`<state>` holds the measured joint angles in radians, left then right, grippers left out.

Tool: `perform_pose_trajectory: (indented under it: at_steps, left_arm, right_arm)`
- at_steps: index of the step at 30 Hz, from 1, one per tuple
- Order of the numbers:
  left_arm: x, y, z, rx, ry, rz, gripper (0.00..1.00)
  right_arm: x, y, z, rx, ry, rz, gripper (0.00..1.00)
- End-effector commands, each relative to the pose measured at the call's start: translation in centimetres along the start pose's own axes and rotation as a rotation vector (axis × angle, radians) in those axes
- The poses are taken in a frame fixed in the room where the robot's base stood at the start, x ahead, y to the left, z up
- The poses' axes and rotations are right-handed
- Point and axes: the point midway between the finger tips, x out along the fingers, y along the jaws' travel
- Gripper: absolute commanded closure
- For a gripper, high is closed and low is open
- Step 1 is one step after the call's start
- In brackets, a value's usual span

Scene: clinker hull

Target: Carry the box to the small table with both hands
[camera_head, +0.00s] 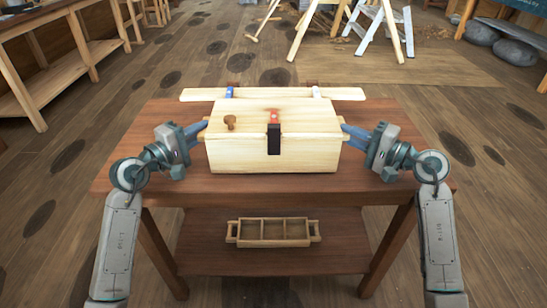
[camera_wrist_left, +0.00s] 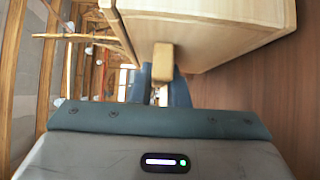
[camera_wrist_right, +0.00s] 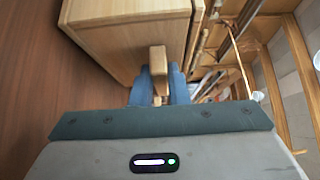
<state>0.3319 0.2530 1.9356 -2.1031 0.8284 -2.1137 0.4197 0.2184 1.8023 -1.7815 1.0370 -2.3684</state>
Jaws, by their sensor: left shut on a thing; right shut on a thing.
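The box (camera_head: 240,151) is pale wood with a lid, a dark latch on its front and a round knob on top. It sits on a reddish-brown table (camera_head: 140,148). My left gripper (camera_head: 203,130) is at the box's left end. In the left wrist view its blue fingers are shut on a wooden handle block (camera_wrist_left: 163,62) on the box's end. My right gripper (camera_head: 345,131) is at the right end. In the right wrist view its fingers are shut on the matching handle block (camera_wrist_right: 158,65). I cannot tell which thing is the small table.
A long pale plank (camera_head: 272,94) lies behind the box. A divided wooden tray (camera_head: 272,232) rests on the table's lower shelf. A workbench (camera_head: 50,45) stands at the far left. Trestles (camera_head: 375,25) and a pale floor mat (camera_head: 400,67) are behind. Floor is open on both sides.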

Motion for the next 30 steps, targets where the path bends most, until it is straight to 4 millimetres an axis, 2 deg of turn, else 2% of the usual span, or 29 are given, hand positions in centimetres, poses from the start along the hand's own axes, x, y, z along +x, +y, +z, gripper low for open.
perform_pose_trajectory:
  at_steps: [4, 5, 8, 20, 30]
  left_arm:
    - [0.0, -0.9, 0.0, 0.002, 0.001, 0.002, 1.00]
    - [0.0, -1.0, -0.1, 0.001, 0.001, 0.000, 0.84]
    - [0.0, -0.8, -0.1, 0.001, 0.001, 0.000, 0.64]
    - [-0.6, -0.8, -0.1, 0.002, 0.001, -0.001, 0.64]
    - [-6.0, -0.9, -0.1, 0.004, 0.001, -0.005, 0.64]
  right_arm:
    - [0.0, 0.9, 0.0, -0.002, 0.001, -0.002, 1.00]
    - [0.0, 1.0, -0.1, -0.001, 0.001, 0.000, 0.84]
    - [0.0, 0.8, -0.1, -0.001, 0.001, 0.000, 0.64]
    - [0.0, 0.8, 0.0, 0.000, 0.000, 0.000, 0.64]
    - [0.0, 0.8, 0.0, 0.000, 0.000, 0.000, 0.64]
